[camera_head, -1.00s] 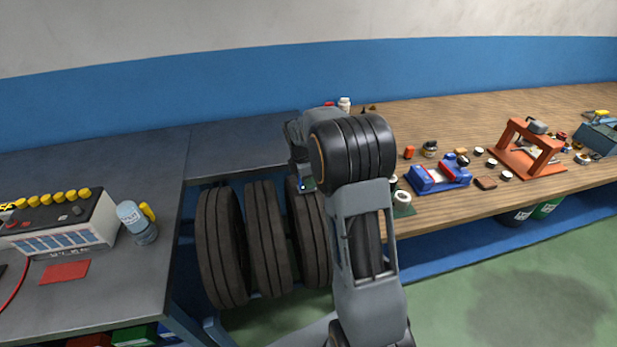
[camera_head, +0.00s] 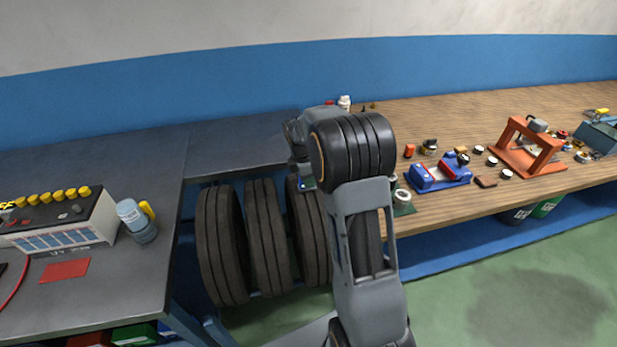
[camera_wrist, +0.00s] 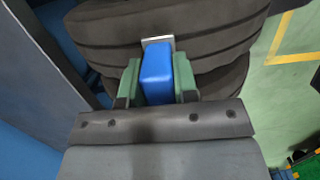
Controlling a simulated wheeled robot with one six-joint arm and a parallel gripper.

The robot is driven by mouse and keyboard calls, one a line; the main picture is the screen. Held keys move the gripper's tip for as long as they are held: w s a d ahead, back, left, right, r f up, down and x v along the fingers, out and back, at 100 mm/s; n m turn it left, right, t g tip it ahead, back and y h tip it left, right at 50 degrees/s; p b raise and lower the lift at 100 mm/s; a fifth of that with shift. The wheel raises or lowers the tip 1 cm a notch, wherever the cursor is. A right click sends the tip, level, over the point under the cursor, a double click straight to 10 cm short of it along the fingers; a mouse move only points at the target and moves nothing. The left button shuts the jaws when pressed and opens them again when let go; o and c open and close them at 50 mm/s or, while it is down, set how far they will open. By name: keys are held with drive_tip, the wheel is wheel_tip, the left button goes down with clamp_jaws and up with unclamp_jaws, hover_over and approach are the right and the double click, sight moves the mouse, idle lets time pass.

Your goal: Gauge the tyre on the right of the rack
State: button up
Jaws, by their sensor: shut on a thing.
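Three dark tyres hang side by side in the rack under the bench. The right tyre (camera_head: 309,235) is partly hidden behind my arm in the head view. In the wrist view, a tyre's grooved tread (camera_wrist: 205,30) fills the upper middle. My gripper (camera_wrist: 157,78) is shut on a blue gauge (camera_wrist: 156,72), held between green finger pads. The gauge's pale metal end lies over the tread; I cannot tell whether it touches. In the head view my gripper is mostly hidden by my arm, at the top of the right tyre.
The middle tyre (camera_head: 268,238) and left tyre (camera_head: 221,245) stand close beside it. A dark bench (camera_head: 240,143) lies above the rack. A wooden bench (camera_head: 440,120) with a blue-and-red vise (camera_head: 438,175) and several small parts extends right. Green floor (camera_head: 500,285) is open at front right.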

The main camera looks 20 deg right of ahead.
drive_tip(key=shift+f, duration=0.5)
idle(1.3)
drive_tip(key=shift+r, duration=0.15)
drive_tip(key=shift+r+p, duration=2.8)
drive_tip(key=shift+r, duration=0.65)
drive_tip(key=shift+f, duration=0.1)
